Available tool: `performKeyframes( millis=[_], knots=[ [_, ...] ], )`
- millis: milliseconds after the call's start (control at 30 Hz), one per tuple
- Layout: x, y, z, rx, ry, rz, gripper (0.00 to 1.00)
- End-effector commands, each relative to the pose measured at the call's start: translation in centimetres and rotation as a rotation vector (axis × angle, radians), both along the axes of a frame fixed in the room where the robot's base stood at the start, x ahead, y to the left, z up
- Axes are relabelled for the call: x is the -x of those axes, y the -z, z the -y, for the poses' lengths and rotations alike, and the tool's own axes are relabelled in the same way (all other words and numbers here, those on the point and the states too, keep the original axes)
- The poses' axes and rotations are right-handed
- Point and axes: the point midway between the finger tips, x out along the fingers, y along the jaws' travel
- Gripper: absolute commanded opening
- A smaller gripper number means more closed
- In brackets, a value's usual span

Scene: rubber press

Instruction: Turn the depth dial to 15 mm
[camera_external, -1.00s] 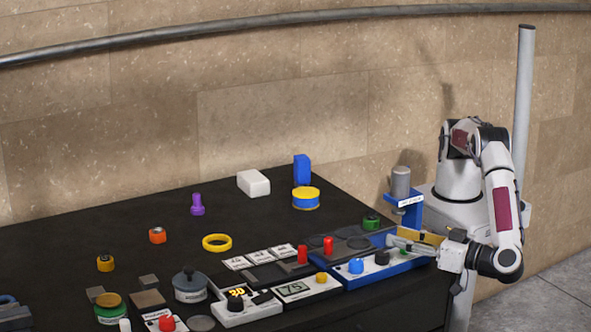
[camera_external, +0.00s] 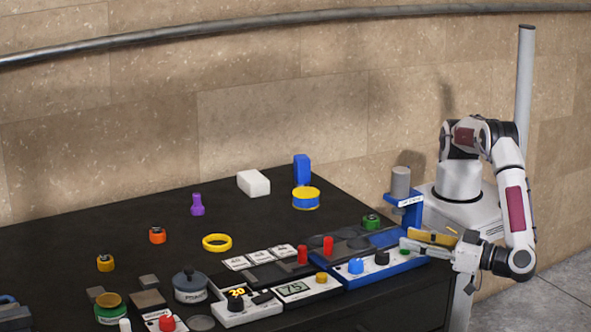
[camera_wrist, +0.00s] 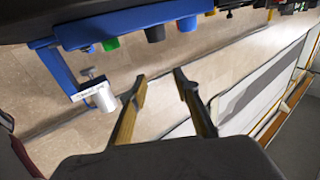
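My gripper (camera_external: 417,243) is at the right end of the blue panel (camera_external: 345,283). In the wrist view my gripper (camera_wrist: 160,77) has its two fingers apart with nothing between them. The panel carries a blue knob (camera_external: 356,265), a black knob (camera_external: 382,258) and a green knob (camera_external: 404,243). The wrist view also shows the blue knob (camera_wrist: 187,24), black knob (camera_wrist: 155,33) and green knob (camera_wrist: 110,43), beyond the fingertips. Another black dial (camera_external: 235,303) sits by a yellow "20" display (camera_external: 237,292). Labels are too small to tell which is the depth dial.
A blue stand with a grey cylinder (camera_external: 400,183) rises behind the gripper. The back middle of the black table (camera_external: 130,235) has free room. Its right edge lies below the gripper.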

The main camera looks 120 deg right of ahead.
Motion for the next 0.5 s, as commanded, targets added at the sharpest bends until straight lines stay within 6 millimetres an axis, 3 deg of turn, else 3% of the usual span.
performKeyframes(
  millis=[300, 500],
  knots=[
    [1.0, 4.4, 0.3, -0.005, -0.137, -0.004, 0.31],
    [0.7, 5.5, 0.3, -0.051, -0.164, 0.02, 0.31]
  ],
)
